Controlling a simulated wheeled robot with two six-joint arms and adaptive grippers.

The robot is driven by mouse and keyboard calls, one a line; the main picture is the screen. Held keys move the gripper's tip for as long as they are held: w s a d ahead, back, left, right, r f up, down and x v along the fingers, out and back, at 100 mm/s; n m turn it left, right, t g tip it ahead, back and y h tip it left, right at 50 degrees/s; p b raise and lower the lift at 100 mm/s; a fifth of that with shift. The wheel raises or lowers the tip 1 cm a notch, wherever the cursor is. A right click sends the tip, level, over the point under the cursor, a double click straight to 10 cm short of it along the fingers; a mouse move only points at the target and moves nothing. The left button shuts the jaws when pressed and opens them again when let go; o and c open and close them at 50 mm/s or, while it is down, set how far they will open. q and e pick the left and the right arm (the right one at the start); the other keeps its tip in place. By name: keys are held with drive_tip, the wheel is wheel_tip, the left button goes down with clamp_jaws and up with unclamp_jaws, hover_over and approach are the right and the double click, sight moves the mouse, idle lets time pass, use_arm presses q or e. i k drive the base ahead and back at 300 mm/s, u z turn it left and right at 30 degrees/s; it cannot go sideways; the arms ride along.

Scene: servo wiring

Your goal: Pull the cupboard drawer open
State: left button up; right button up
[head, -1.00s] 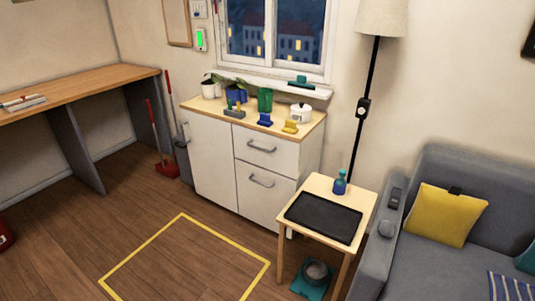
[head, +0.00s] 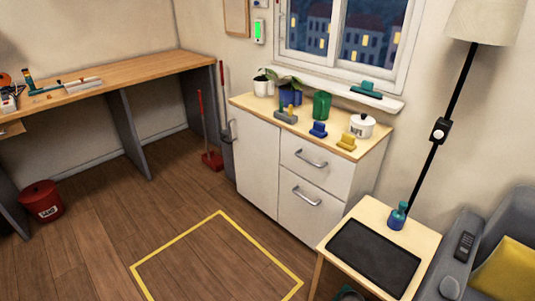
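The white cupboard (head: 254,165) stands against the wall under the window, with a wooden top. Its left part has a door with a vertical handle at the far left edge. Its right part has an upper drawer (head: 324,174) with a grey bar handle (head: 311,159) and a lower front (head: 307,221) with a similar handle (head: 306,196). Both fronts look closed and flush. Neither of my grippers is in the head view.
A side table (head: 430,245) with a black tray (head: 345,265) and a blue bottle (head: 397,216) stands right of the cupboard. A yellow floor outline (head: 175,243) lies in front, with bare floor inside. Pots and holders stand on the cupboard top. A red bucket (head: 42,202) sits left.

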sight(334, 173)
drive_tip(key=u, duration=0.15)
drive_tip(key=i, duration=0.65)
drive_tip(key=z, duration=0.75)
drive_tip(key=i, duration=0.65)
drive_tip(key=z, duration=0.8)
